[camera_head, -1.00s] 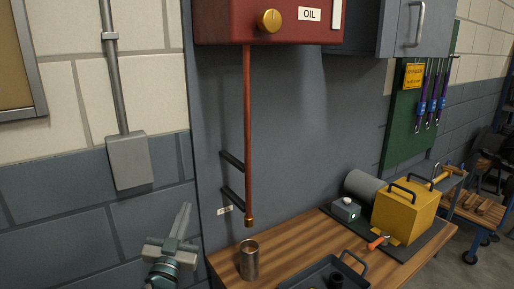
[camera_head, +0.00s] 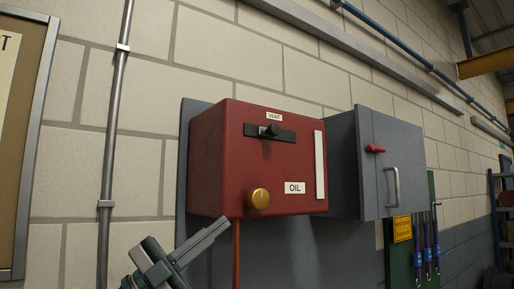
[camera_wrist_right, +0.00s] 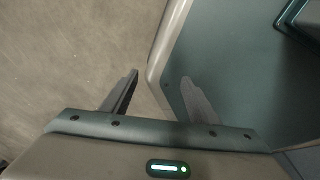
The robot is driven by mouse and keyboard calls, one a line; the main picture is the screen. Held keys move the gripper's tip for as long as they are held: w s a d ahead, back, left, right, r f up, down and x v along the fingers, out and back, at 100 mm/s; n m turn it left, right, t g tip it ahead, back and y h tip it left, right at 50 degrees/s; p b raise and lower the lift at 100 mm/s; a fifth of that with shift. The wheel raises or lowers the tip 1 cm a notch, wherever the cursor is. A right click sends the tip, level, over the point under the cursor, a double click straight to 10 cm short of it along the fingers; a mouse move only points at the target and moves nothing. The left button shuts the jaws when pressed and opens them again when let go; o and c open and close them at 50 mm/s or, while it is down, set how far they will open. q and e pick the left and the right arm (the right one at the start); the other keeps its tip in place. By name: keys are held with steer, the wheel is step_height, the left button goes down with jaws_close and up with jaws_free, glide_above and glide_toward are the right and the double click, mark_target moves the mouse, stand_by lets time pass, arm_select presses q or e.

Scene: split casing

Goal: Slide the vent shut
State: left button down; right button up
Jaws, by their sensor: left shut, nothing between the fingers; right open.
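The vent slider (camera_head: 270,131) is a black knob on a dark horizontal plate under a "VENT" label, on the upper front of the red oil box (camera_head: 215,160). The knob sits near the middle of its plate; part of the slot beside it is too small to read. My left gripper (camera_head: 222,228) is shut and empty, below and left of the box, its fingers pointing up and right. It is apart from the vent. My right gripper (camera_wrist_right: 155,95) is open and empty in the right wrist view, over the floor and beside a dark panel that is probably part of me.
A brass knob (camera_head: 258,198) and an "OIL" label (camera_head: 295,188) are lower on the box front. A red pipe (camera_head: 236,245) runs down from it. A grey cabinet (camera_head: 400,160) with a red latch stands at its right. A conduit (camera_head: 112,140) runs up the wall at left.

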arm_select(q)
steer(key=s+a+r+t+y, duration=0.1)
steer(key=r+y, duration=0.3)
steer(key=r, duration=0.5)
steer(key=s+a+r+t+y, duration=0.1)
steer(key=s+r+t+y, duration=0.1)
steer(key=r, duration=0.7)
steer(key=shift+s+a+r+y, duration=0.3)
steer(key=shift+s+y, duration=0.5)
steer(key=shift+y, duration=0.4)
arm_select(e)
steer(key=shift+s+d+r, duration=0.1)
steer(key=shift+s+d, duration=0.2)
steer(key=shift+s, duration=0.35)
arm_select(q)
steer(key=p, duration=0.8)
glide_toward(269, 130)
steer(key=x, duration=0.4)
steer(key=shift+w+d+r, duration=0.1)
steer(key=shift+d+r, duration=0.05)
steer(key=shift+d, duration=0.1)
steer(key=shift+p+x, duration=0.65)
steer(key=shift+x, duration=0.3)
arm_select(e)
step_height(269, 130, up, 9)
arm_select(q)
steer(key=shift+f, duration=0.2)
